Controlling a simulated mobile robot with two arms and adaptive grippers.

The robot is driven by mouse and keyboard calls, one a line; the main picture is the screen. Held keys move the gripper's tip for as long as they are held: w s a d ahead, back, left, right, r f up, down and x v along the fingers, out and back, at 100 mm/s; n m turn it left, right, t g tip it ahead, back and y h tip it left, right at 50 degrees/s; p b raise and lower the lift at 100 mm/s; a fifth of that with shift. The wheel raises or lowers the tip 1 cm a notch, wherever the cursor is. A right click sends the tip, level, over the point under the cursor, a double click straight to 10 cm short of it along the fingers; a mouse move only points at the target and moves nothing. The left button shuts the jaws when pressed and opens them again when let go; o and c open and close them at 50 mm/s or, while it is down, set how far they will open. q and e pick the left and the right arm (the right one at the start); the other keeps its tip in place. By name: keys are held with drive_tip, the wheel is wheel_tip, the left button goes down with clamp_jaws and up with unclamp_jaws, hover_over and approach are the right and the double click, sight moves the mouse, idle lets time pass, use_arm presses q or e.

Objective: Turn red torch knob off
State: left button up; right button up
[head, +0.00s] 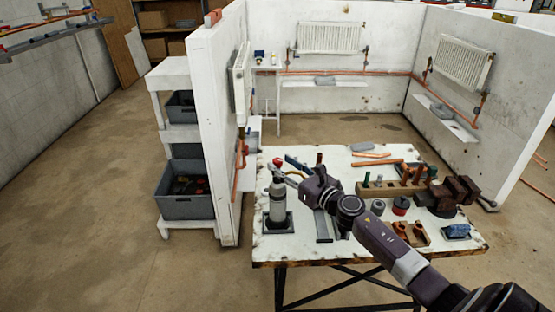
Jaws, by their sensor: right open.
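The torch (277,203) is a grey cylinder standing upright on a dark base at the left side of the workbench. Its red knob (277,162) is at the top. My right gripper (305,188) is open, just right of the torch's upper part and a little lower than the knob in the picture. The gripper is small and dark here, and its fingertips are hard to make out. I cannot tell whether it touches the torch. My right arm reaches in from the lower right across the bench. My left gripper is not in view.
The white-topped workbench (262,244) carries a wooden rack (380,188) with several handled tools, copper pipe pieces and a blue item (457,231) at right. White partition walls with radiators (329,38) stand behind. A shelf with a grey bin (185,207) is left. The left floor is clear.

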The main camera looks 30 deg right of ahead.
drive_tip(key=shift+w+a, duration=0.2)
drive_tip(key=shift+w, duration=1.15)
drive_tip(key=shift+c, duration=0.6)
clamp_jaws()
